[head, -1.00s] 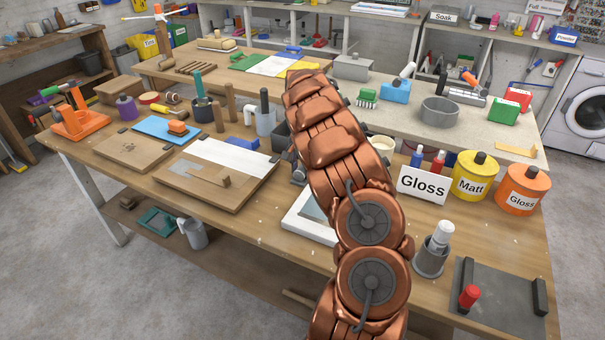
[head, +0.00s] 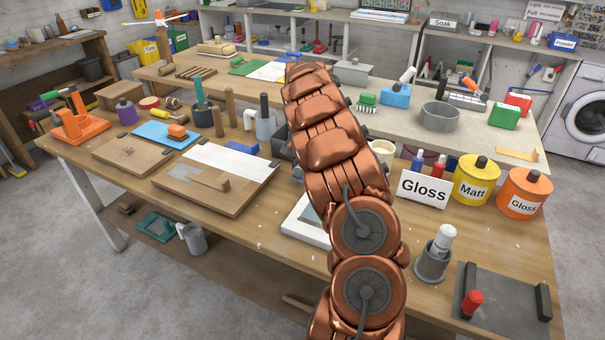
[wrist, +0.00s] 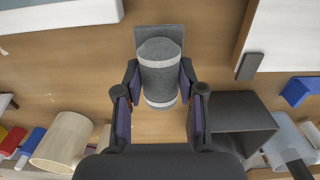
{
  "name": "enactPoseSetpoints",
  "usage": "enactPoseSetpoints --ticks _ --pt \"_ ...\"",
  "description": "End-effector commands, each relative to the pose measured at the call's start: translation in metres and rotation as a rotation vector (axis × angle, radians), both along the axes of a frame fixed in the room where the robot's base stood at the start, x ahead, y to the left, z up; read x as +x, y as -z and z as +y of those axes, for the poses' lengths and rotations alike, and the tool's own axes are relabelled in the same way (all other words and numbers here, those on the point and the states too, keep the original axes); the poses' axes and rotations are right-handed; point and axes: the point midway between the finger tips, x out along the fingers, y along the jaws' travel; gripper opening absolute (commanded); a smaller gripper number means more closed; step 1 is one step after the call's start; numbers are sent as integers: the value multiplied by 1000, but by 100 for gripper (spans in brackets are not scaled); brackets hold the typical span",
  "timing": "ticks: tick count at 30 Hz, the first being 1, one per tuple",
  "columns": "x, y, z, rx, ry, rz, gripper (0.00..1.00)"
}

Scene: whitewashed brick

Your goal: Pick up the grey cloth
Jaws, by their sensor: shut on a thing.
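The grey cloth (wrist: 160,62) is rolled, with pale bands and a flat flap at its far end, in the upper middle of the wrist view. My gripper (wrist: 160,84) is shut on it, with one finger on each side of the roll. Wooden tabletop shows around and beyond the cloth. Whether the cloth touches the table or hangs just above it, I cannot tell. In the head view my copper arm hides both the gripper and the cloth.
A dark open box (wrist: 240,112) stands close right of my gripper in the wrist view. The Gloss sign (head: 423,189), yellow Matt tin (head: 476,180) and orange tin (head: 524,193) stand right of my arm. Bare wood lies beyond the cloth.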

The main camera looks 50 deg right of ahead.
Motion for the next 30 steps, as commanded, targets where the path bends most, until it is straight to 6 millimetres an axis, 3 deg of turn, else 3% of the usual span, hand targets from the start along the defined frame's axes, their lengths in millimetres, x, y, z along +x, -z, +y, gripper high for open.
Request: enactPoseSetpoints --ticks 18,24,30 --pt "-92 -13 -95 2 2 -1 2" --pt "-106 -18 -112 -2 0 -3 2" --pt "-111 -19 -116 -3 0 -1 2"
